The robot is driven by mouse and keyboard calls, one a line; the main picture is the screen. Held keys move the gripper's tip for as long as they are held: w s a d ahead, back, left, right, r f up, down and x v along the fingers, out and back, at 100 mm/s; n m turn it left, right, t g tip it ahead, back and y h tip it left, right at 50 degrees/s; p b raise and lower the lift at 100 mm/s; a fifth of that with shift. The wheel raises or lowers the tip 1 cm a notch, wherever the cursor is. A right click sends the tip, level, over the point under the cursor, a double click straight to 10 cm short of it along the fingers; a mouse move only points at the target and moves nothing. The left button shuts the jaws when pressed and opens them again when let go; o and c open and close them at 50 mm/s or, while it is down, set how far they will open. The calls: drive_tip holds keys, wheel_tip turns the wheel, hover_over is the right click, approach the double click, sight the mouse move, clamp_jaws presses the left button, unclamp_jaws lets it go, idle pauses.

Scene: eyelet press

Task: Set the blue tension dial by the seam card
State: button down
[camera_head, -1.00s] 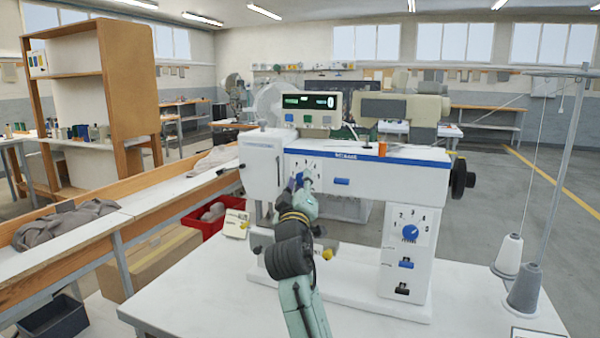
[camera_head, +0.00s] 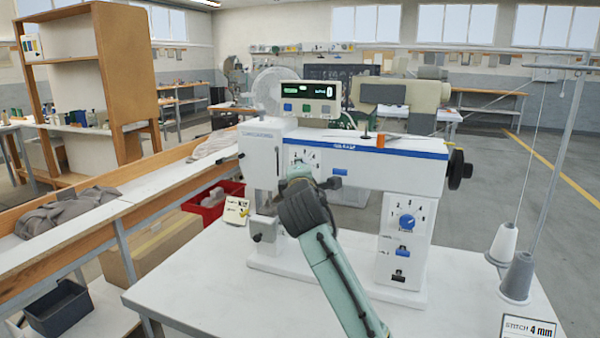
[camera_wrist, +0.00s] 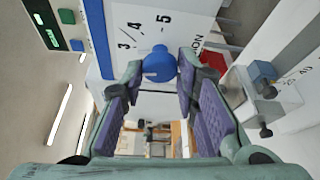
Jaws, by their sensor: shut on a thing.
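The blue tension dial (camera_wrist: 158,66) sits on the white machine head, with 3, 4 and 5 printed beside it and the end of a word reading "ION". My gripper (camera_wrist: 160,70) has its purple-padded fingers on both sides of the dial, shut on it. The dial's pointer setting cannot be read. In the head view my arm hides the dial and fingertips; part of the number scale (camera_head: 302,157) shows above. A card (camera_head: 528,328) reading "STITCH 4 mm" lies at the lower right, partly cut off.
A second blue dial (camera_head: 407,221) is on the machine's right column, above a blue switch (camera_head: 403,252). A display box (camera_head: 308,98) stands behind the machine. Thread cones (camera_head: 519,277) stand at the right. The white tabletop (camera_head: 220,290) is clear at the front left.

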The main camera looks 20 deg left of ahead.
drive_tip(key=shift+a+r+n+g+h, duration=0.1)
drive_tip(key=shift+n+g+h, duration=0.45)
drive_tip(key=shift+n, duration=0.85)
drive_tip(key=shift+n+g+h, duration=0.45)
drive_tip(key=shift+n+h, duration=0.1)
drive_tip(key=shift+n, duration=0.85)
drive_tip(key=c, duration=1.3)
unclamp_jaws()
drive_tip(key=v, duration=1.2)
